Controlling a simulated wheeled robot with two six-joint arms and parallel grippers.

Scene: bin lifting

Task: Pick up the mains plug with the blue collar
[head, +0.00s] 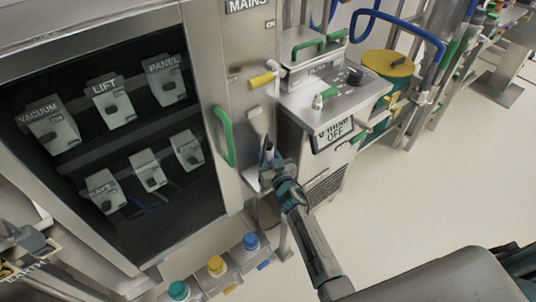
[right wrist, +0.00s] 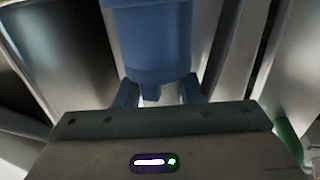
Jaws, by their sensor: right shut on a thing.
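My right gripper (head: 274,168) is at the lower front of the steel cabinet, below the green handle's right side. In the right wrist view, a blue cylindrical collar (right wrist: 152,45) fills the space between the fingers, which are shut on it. This looks like the blue collar of the mains plug. In the head view the plug is small and mostly hidden by the gripper, so I cannot tell whether it touches the cabinet. My left gripper is not in view.
The steel cabinet has a green handle (head: 222,136) and a yellow handle (head: 262,79). Three units with teal, yellow and blue knobs (head: 216,265) sit below. Floor at right is clear.

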